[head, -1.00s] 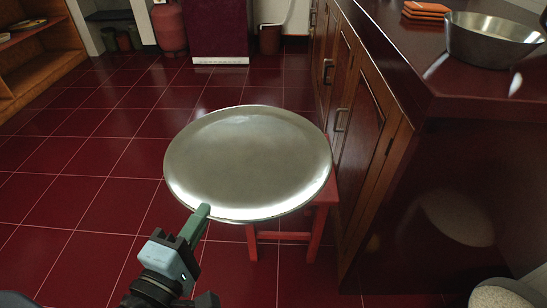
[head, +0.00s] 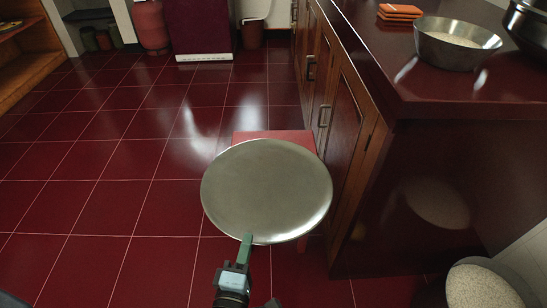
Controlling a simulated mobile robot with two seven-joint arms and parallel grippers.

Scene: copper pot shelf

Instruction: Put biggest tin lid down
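The biggest tin lid (head: 266,190) is a large round silver disc in the middle of the head view. My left gripper (head: 245,248) is at the lid's near edge, with a green finger against the rim, and appears shut on it. The lid is over a red stool (head: 272,135), whose top shows behind the lid's far edge. The lid hides most of the stool, and I cannot tell whether they touch. My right gripper is not in view.
A wooden cabinet with a dark red counter (head: 440,88) stands close on the right. On it are a metal bowl (head: 455,45) with pale grain and orange items (head: 400,11). A grain-filled container (head: 485,287) is at lower right. The tiled floor on the left is clear.

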